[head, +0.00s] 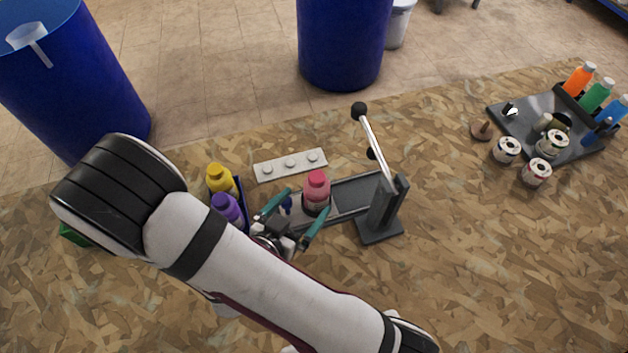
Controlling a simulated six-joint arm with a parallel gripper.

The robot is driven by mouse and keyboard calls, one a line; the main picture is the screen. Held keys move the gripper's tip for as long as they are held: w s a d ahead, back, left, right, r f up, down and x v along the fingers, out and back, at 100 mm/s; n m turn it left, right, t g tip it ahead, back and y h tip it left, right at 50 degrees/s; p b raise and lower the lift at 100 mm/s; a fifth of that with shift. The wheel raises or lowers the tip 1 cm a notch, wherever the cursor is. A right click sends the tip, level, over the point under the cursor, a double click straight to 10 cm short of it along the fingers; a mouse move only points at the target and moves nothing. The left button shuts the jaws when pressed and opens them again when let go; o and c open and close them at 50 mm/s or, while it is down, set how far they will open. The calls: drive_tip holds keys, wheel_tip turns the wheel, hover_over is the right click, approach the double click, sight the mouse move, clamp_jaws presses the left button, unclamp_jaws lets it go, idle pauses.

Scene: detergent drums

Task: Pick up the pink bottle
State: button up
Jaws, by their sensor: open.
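The pink bottle (317,192) stands upright on a dark grey tray-like base (352,193) near the middle of the head view. My gripper (296,213) is open, with its two teal fingers spread at the near left of the bottle. One finger points up toward the bottle's left side and the other lies at its lower right. I cannot tell whether either finger touches the bottle. My arm comes from the lower right and covers the table in front of the gripper.
A lever stand (384,212) with a black-knobbed handle rises right of the pink bottle. Yellow (220,179) and purple (227,208) bottles stand left. A white strip (290,165) lies behind. Several bottles and small cans are at far right. Blue drums (343,40) stand beyond the table.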

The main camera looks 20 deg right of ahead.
drive_tip(key=x, duration=0.9)
drive_tip(key=shift+w+d, duration=0.25)
drive_tip(key=shift+w, duration=0.1)
clamp_jaws()
drive_tip(key=shift+r, duration=0.1)
